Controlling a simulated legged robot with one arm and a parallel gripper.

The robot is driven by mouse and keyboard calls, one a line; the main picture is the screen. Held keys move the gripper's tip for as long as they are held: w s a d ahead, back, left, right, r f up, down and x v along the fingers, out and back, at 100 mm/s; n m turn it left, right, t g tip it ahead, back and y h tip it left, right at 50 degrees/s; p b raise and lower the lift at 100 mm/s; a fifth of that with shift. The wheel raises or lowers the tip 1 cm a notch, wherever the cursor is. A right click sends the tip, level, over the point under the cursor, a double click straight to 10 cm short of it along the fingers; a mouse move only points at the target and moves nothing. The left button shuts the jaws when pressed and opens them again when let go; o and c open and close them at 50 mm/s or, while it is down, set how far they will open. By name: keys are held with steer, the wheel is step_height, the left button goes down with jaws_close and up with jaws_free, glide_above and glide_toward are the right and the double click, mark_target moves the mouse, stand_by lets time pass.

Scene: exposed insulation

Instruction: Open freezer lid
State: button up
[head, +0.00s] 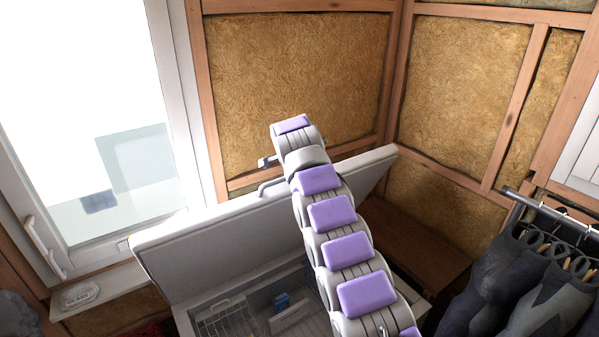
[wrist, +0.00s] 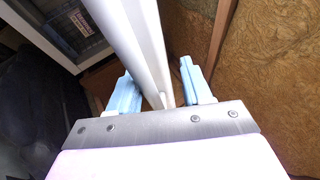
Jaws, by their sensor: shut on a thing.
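The white freezer lid (head: 190,236) stands raised and tilted up in the head view, with the freezer's inside showing below it. A grey handle (head: 270,187) shows at the lid's upper edge, beside my arm. In the wrist view, the lid (wrist: 130,35) is a long white edge running between the two light blue fingers of my gripper (wrist: 157,70). My gripper is shut on the lid's edge; the exact contact is partly hidden. In the head view, my arm hides the fingers and the middle of the lid.
The open white freezer (head: 182,322) holds a wire basket (head: 222,322) and a few small items. A window (head: 100,120) is at the left. Insulated wall panels (head: 295,85) stand behind the lid. A brown wooden bench (head: 415,245) and dark hanging suits (head: 530,290) are at the right.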

steer(key=b+v, duration=0.1)
steer(key=v, duration=1.6)
steer(key=shift+w+r, duration=0.1)
